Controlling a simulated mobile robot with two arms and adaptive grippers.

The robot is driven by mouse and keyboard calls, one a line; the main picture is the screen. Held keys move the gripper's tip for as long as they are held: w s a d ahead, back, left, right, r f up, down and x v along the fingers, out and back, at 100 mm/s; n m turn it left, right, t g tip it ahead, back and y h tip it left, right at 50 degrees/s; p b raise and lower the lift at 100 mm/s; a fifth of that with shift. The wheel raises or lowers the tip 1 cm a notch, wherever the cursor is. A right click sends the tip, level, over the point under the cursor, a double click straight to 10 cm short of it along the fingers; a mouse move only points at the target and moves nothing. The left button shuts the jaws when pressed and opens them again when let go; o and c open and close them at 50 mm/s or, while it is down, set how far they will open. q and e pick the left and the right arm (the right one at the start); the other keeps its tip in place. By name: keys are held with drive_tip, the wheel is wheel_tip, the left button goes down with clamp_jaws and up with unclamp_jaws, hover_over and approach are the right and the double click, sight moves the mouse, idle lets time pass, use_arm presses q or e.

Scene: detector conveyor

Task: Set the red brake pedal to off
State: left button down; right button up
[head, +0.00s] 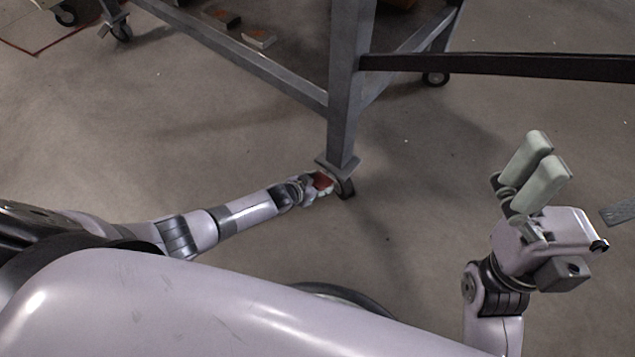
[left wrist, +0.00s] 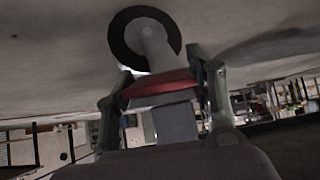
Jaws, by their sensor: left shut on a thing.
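The red brake pedal (head: 323,181) sits on the caster wheel (head: 345,188) at the foot of the grey frame leg. In the left wrist view the pedal (left wrist: 160,85) lies between my fingers, with the wheel (left wrist: 145,38) beyond it. My left gripper (head: 318,187) is low by the floor and shut on the pedal; it also shows in the left wrist view (left wrist: 162,92). The fingers partly hide the pedal in the head view. My right gripper (head: 537,173) is raised at the right, its two pads close together, with nothing seen between them.
The grey frame leg (head: 345,110) rises just above the wheel, with lower rails running back left and right. A dark bar (head: 500,66) crosses the upper right. More casters (head: 122,32) stand farther back. Open concrete floor (head: 200,130) lies around my left arm.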

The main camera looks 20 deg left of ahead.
use_arm(q)
drive_tip(key=c, duration=0.7)
unclamp_jaws()
drive_tip(key=shift+v, duration=0.8)
drive_tip(key=v, duration=1)
drive_tip(key=shift+s+a+r, duration=0.1)
drive_tip(key=shift+s+r, duration=0.05)
drive_tip(key=shift+s, duration=0.05)
